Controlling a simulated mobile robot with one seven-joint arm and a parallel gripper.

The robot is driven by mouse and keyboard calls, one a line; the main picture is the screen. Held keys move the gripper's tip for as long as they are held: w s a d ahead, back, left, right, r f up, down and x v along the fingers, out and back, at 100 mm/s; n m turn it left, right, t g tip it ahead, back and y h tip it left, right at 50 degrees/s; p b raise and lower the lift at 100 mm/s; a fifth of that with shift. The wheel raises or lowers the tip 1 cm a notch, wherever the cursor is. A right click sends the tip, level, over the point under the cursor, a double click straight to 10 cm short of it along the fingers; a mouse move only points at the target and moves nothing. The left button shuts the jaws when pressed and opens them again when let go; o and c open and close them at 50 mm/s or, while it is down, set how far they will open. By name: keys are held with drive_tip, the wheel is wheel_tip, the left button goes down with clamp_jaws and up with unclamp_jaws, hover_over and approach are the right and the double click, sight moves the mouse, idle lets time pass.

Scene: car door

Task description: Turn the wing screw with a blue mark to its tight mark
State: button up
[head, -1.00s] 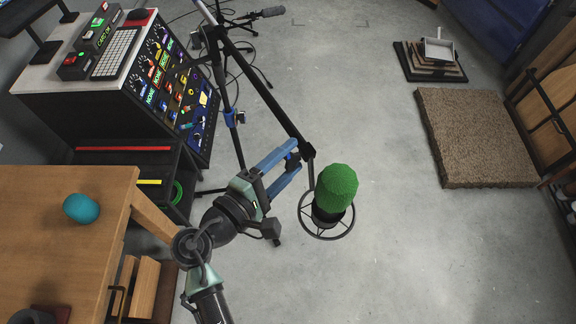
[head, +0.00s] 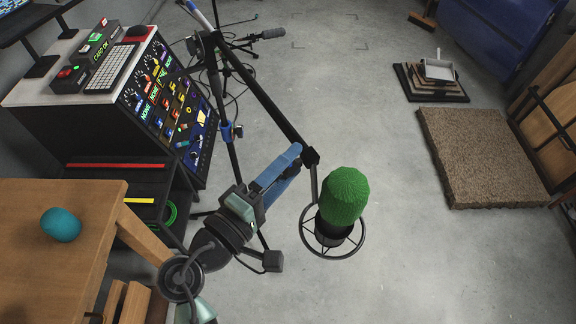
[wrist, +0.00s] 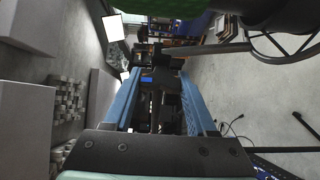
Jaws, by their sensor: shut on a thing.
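My gripper (head: 296,152) has blue fingers and reaches up to the dark joint (head: 311,156) of the microphone boom. In the wrist view the gripper (wrist: 158,74) is shut on a small dark part between its fingertips. A blue mark (wrist: 147,79) shows there, so this part looks like the wing screw with the blue mark. The fingers hide most of the screw in the head view. The tight mark cannot be made out. The green-covered microphone (head: 344,196) hangs in a ring mount just right of the fingers.
The boom arm (head: 262,98) slopes down to the joint from its stand (head: 228,132). A mixing console (head: 165,105) stands at the left. A wooden table (head: 85,260) with a teal ball (head: 61,225) is at lower left.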

drive_tip(key=o, duration=1.4)
drive_tip(key=shift+c, duration=0.2)
drive_tip(key=shift+s+a, duration=0.1)
drive_tip(key=b+v, duration=0.1)
drive_tip(key=v, duration=1.1)
drive_tip(key=shift+s+a+b, duration=0.2)
drive_tip(key=shift+s+b, duration=0.1)
drive_tip(key=shift+b, duration=0.05)
drive_tip(key=shift+w, duration=0.1)
